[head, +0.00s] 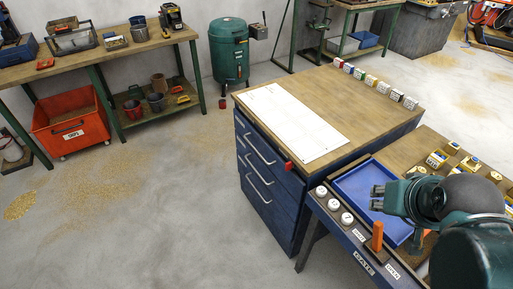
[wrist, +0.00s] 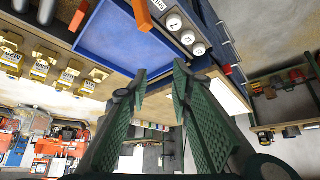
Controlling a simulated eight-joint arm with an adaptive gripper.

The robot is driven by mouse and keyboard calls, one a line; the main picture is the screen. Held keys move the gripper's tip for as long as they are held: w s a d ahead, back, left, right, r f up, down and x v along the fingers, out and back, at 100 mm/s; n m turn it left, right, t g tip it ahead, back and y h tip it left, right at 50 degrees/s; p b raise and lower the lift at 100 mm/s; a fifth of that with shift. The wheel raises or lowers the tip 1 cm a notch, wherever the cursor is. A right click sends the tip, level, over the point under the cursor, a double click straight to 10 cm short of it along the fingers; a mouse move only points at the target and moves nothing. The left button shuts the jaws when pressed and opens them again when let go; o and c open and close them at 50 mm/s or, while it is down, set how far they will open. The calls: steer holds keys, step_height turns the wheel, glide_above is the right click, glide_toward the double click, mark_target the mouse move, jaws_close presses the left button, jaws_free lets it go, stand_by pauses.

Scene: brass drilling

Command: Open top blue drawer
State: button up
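The blue drawer cabinet (head: 270,205) stands mid-view in the head view under a wooden top. Its top blue drawer (head: 277,161) looks shut, with a pale bar handle (head: 259,149) on its front. My gripper (head: 376,197) is to the right of the cabinet, above the blue tray (head: 350,183) on the neighbouring bench, apart from the drawer and its handle. In the wrist view my gripper (wrist: 160,72) has its two green fingers spread with nothing between them.
A red piece (head: 288,166) sits at the cabinet's front corner. White round parts (head: 334,204) and an orange upright piece (head: 377,237) stand on the bench near my gripper. A white sheet (head: 290,121) covers part of the cabinet top.

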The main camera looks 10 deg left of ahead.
steer(key=w+a+r+n, duration=0.1)
steer(key=w+a+r, duration=0.25)
steer(key=w, duration=0.25)
steer(key=n+g+h+p, duration=0.2)
steer(key=n+g+p, duration=0.3)
steer(key=n, duration=0.3)
glide_above(255, 149)
steer(key=s+a, duration=0.1)
steer(key=s+a+x, duration=0.1)
steer(key=s+x, duration=0.1)
steer(key=x, duration=0.8)
steer(key=s+a+f+x, duration=0.1)
steer(key=a+x, duration=0.1)
steer(key=x, duration=0.9)
steer(key=shift+s+a+f, duration=0.25)
steer(key=shift+s+f, duration=0.1)
steer(key=shift+f, duration=0.05)
steer(key=shift+f, duration=0.1)
steer(key=shift+b+x, duration=0.9)
steer(key=shift+x, duration=2.85)
steer(key=shift+s, duration=0.1)
steer(key=shift+c, duration=0.2)
